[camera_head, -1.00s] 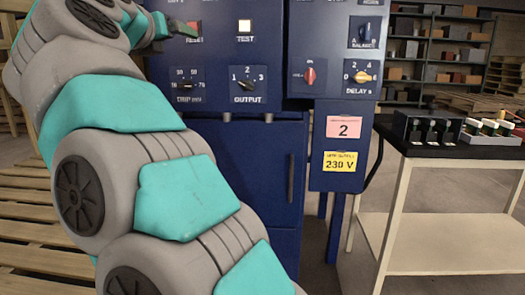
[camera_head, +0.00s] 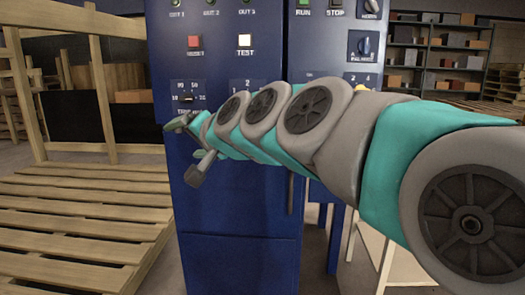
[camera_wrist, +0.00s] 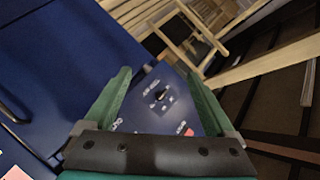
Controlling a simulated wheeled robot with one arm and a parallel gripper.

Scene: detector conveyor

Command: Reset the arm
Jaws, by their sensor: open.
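My arm stretches across the head view from the right edge toward the left side of the blue control cabinet (camera_head: 240,210). My gripper (camera_head: 180,125) is at the far end, in front of the cabinet, just below the trip knob (camera_head: 187,99). In the wrist view the gripper's two green fingers (camera_wrist: 158,82) stand wide apart with nothing between them. The trip knob (camera_wrist: 161,96) shows between the fingers, beyond them. Whether the gripper touches the panel cannot be told. The arm hides most of the output knob area.
A red reset button (camera_head: 194,41) and a white test button (camera_head: 245,40) sit above the arm. Wooden pallets (camera_head: 80,220) are at left. A pale side table (camera_head: 385,268) is partly hidden behind the arm. Shelves (camera_head: 430,50) stand at the back right.

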